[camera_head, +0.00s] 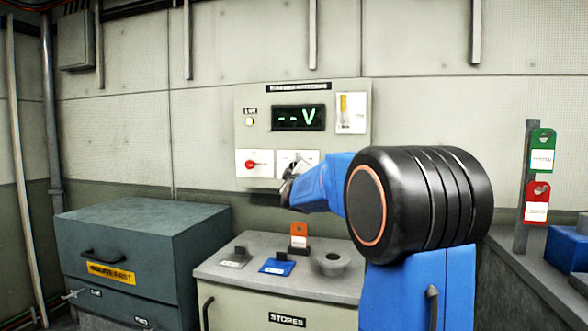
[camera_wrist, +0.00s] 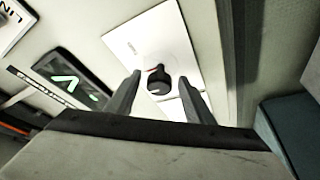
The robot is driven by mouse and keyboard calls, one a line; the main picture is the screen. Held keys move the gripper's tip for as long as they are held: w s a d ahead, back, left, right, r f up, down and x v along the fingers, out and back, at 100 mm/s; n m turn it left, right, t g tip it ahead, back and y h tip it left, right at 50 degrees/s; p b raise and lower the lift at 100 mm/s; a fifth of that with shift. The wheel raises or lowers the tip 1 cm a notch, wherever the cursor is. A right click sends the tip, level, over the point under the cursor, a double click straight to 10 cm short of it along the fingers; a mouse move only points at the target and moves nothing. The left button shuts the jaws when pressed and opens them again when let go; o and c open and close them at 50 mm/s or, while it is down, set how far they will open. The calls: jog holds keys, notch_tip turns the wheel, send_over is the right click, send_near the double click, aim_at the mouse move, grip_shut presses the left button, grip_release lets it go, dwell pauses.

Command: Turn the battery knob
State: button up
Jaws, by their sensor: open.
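A control panel (camera_head: 245,111) on the wall has a display (camera_head: 298,117) reading "-- V" and two white plates below it. The left plate has a red round knob (camera_head: 252,164). The right plate (camera_head: 285,156) is partly hidden by my gripper (camera_head: 291,183). In the wrist view, a black knob (camera_wrist: 159,82) with a red mark beside it is on a white plate (camera_wrist: 137,42). My gripper (camera_wrist: 160,90) is open, with its two fingers either side of the knob in the picture. I cannot tell whether they touch it. No knob label is readable as battery.
A grey stores cabinet (camera_head: 290,320) below the panel bears an orange tag (camera_head: 298,236), a blue block (camera_head: 277,264) and a grey ring (camera_head: 333,263). A dark teal chest (camera_head: 140,235) stands at left. Green (camera_head: 542,151) and red (camera_head: 537,203) tags hang on a post at right.

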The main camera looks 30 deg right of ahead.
jog(key=v, duration=1.7)
jog(key=s+a+f+m+g+y, duration=0.1)
jog(key=s+a+f+g+y, duration=0.1)
jog(key=s+a+f+y, duration=0.5)
jog(key=s+a+f+g+y, duration=0.2)
jog(key=s+a+f+g, duration=0.15)
jog(key=a+f, duration=0.6)
jog(key=s+a+f+m+g, duration=0.2)
jog(key=s+f, duration=0.6)
jog(key=s, duration=0.4)
jog(key=s+a+f+m+g+y, duration=0.1)
jog(key=s+f+g, duration=0.4)
jog(key=s, duration=0.7)
notch_tip(320, 180, down, 3)
jog(key=a+m, duration=0.1)
jog(key=a, duration=0.1)
jog(key=shift+a+m, duration=0.3)
